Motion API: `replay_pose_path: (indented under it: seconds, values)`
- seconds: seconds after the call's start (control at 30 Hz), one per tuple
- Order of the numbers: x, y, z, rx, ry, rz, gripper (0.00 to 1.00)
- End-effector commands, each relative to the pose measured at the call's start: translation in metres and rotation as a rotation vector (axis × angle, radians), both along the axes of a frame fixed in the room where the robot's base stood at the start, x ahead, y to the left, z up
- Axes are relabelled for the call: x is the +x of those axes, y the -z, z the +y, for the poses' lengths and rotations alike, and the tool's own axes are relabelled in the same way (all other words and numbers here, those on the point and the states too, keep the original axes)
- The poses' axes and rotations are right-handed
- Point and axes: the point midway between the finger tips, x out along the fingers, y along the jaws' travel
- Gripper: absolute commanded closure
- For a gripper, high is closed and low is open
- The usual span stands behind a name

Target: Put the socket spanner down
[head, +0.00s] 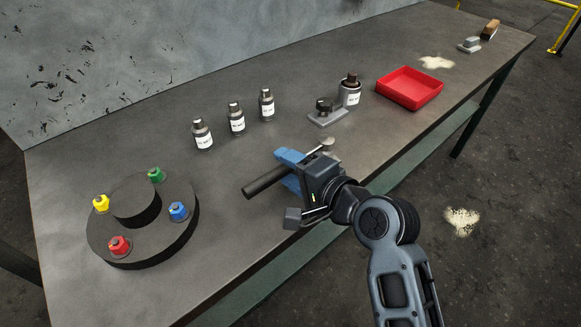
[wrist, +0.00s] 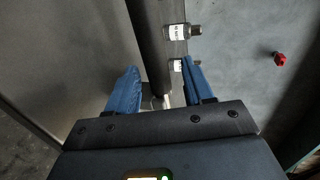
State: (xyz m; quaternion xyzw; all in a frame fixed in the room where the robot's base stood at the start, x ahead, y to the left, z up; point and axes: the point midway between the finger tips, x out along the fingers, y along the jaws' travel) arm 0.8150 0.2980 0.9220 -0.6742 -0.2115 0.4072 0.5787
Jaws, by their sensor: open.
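The socket spanner (head: 264,182) shows as a long dark bar running out to the left of my gripper, above or on the workbench. A pale metal knob (head: 327,142) shows on the far side of the gripper; I cannot tell if it belongs to the spanner. My gripper (head: 287,170) has blue fingers and is over the bench's front half. In the wrist view the fingers (wrist: 160,66) stand apart, with the dark bar (wrist: 153,40) between them and a clear gap on its left. Whether the bar rests on the bench is hidden.
A round black stand (head: 103,238) with coloured knobs is at the left. Several labelled bottles (head: 237,119) stand behind the gripper. A grey block with a black knob (head: 325,112) and a red tray (head: 410,89) lie to the right. Bare bench (head: 225,210) lies between stand and gripper.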

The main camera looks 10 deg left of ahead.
Motion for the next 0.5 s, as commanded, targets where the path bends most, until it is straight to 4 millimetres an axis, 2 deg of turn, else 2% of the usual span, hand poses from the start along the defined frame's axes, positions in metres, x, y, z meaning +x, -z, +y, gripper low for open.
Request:
replay_pose_path:
  seconds: [0.13,0.27,0.5]
  values:
    - [0.0,-0.004,0.0,0.0,0.0,-0.001,0.48]
    - [-0.001,-0.016,-0.001,0.0,-0.001,-0.002,0.48]
    - [-0.03,-0.027,-0.041,0.0,0.004,-0.002,0.48]
